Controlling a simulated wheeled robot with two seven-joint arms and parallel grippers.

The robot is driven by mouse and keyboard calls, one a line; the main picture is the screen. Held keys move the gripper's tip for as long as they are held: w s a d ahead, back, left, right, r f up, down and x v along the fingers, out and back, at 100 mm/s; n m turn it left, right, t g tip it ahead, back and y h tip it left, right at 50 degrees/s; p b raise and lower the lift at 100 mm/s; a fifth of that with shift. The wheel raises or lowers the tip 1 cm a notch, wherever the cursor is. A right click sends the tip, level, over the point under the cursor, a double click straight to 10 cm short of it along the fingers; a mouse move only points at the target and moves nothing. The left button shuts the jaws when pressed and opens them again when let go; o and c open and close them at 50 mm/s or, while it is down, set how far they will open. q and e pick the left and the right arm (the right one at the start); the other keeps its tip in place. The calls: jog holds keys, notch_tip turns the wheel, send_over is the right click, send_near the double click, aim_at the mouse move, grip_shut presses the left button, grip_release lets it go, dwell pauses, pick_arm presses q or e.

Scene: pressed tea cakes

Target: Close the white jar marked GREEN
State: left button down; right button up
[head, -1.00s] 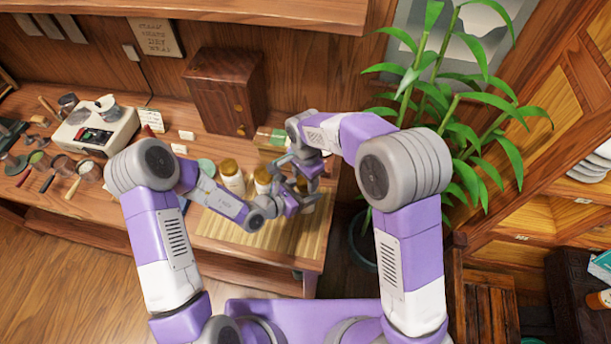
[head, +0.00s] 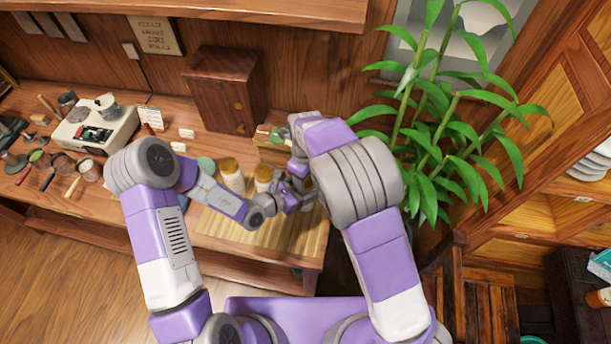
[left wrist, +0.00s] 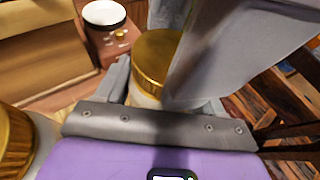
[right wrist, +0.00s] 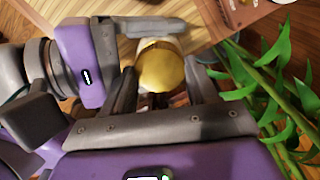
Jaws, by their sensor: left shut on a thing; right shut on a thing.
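A white jar with a gold lid is between my two grippers; in the right wrist view its lid (right wrist: 160,68) is seen from above, and it also shows in the left wrist view (left wrist: 155,58). My left gripper (left wrist: 158,90) is shut on the jar's body from the side. My right gripper (right wrist: 162,80) is shut on the gold lid from above. In the head view my grippers mostly hide this jar. Its marking is hidden, and I cannot tell how the lid sits. Two similar jars, a left one (head: 231,180) and a middle one (head: 262,180), stand beside it.
A bamboo mat (head: 265,235) lies in front of the jars, mostly bare. A brown cabinet (head: 226,90) and a small box (head: 270,136) stand behind. A scale (head: 98,128) and several tools are at the left. A leafy plant (head: 440,130) stands close to my right arm.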

jog(key=m, duration=0.5)
jog(key=shift+w+a, duration=0.1)
jog(key=m, duration=0.2)
jog(key=shift+m, duration=0.4)
jog(key=shift+f+m, duration=0.15)
jog(key=shift+m, duration=0.75)
jog(key=shift+s+d+f+m, duration=0.2)
jog(key=shift+d+m, duration=0.1)
jog(key=shift+m, duration=0.3)
jog(key=shift+s+d+f+m, duration=0.15)
jog(key=shift+d+m, duration=0.15)
jog(key=shift+m, duration=0.3)
jog(key=shift+w+d+m, duration=0.15)
jog(key=shift+m, duration=0.65)
jog(key=shift+w+a+r+m, duration=0.25)
jog(key=shift+a+r+m, duration=0.05)
jog(key=shift+a+r, duration=0.2)
jog(key=o, duration=0.8)
jog(key=shift+o, duration=1)
jog(key=shift+a, duration=0.1)
